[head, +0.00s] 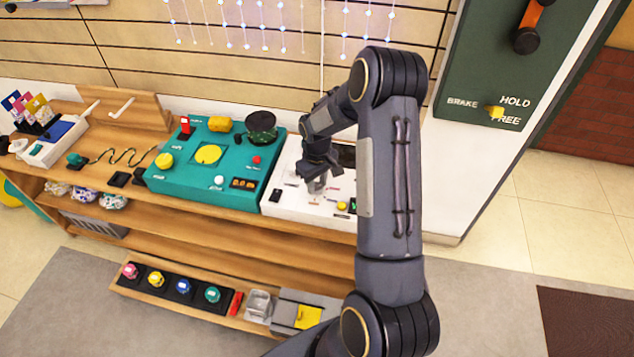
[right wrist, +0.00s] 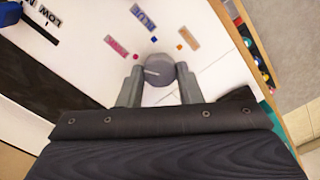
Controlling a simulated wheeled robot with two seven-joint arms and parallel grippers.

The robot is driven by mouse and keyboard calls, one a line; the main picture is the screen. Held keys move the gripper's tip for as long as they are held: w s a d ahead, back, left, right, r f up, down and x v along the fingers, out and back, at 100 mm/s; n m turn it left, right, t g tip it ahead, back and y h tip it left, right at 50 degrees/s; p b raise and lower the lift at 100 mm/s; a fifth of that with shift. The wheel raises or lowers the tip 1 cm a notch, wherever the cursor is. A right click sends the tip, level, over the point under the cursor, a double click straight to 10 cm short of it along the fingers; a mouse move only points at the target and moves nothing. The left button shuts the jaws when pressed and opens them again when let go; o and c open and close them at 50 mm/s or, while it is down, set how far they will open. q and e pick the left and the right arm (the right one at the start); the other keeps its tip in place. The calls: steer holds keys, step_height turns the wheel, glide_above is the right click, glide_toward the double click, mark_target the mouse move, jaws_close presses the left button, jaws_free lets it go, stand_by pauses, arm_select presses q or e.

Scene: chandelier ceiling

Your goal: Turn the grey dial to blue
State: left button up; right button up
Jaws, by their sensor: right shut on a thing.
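The grey dial (right wrist: 158,72) sits on a white panel (right wrist: 75,70). My right gripper (right wrist: 157,80) is shut on the dial, one finger on each side. In the head view my right gripper (head: 316,184) reaches down onto the white panel (head: 281,175), largely hiding the dial. My left gripper is out of view.
A teal console (head: 182,184) with a yellow dial (head: 208,154) and buttons stands left of the white panel on the wooden bench. A lower shelf holds several coloured knobs (head: 183,286). A green brake board (head: 470,70) is at right. Open floor lies to the right.

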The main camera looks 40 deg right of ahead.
mark_target(317, 186)
steer(key=o, duration=1)
steer(key=shift+r, duration=3.95)
